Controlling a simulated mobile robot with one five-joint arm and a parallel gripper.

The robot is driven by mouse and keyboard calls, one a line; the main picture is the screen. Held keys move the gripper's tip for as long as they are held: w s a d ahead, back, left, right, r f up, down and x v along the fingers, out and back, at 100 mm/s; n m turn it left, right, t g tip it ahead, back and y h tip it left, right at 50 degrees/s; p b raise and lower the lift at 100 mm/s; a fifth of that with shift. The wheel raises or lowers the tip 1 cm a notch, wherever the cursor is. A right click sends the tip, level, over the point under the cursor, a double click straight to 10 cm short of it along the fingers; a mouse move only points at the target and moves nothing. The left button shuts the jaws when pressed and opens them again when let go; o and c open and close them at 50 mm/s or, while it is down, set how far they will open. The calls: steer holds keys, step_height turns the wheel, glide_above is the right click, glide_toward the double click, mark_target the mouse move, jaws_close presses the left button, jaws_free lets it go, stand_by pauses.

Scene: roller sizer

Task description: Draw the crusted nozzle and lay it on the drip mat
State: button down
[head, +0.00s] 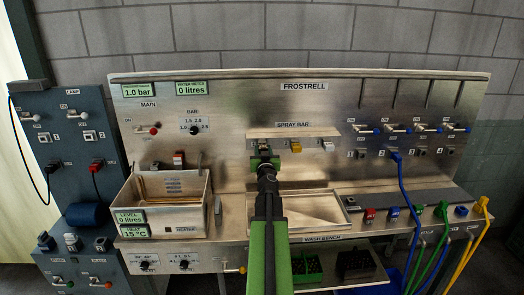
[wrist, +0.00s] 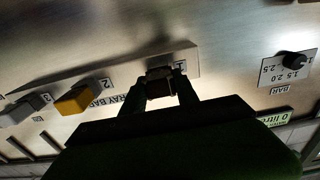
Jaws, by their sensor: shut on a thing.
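My gripper (head: 264,158) is at the left end of the spray bar (head: 315,133) on the steel back panel. In the wrist view my gripper (wrist: 161,82) is shut on a dark, blocky nozzle (wrist: 160,90) at position 1. The nozzle seems to be still at the bar; any crust on it is too dark to make out. A yellow nozzle (head: 296,147) sits at position 2 and a pale grey one (head: 328,146) at position 3. They also show in the wrist view, left of my gripper. I cannot tell which surface is the drip mat.
A shallow steel basin (head: 322,207) lies below the bar, partly hidden by my arm. A heater tank (head: 142,192) stands at left. At right are a dark strip (head: 445,196), red and blue fittings (head: 370,215), and blue, green and yellow hoses (head: 408,210).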

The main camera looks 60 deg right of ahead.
steer(key=shift+s+a, duration=0.1)
stand_by(0.3)
steer(key=shift+v, duration=2.85)
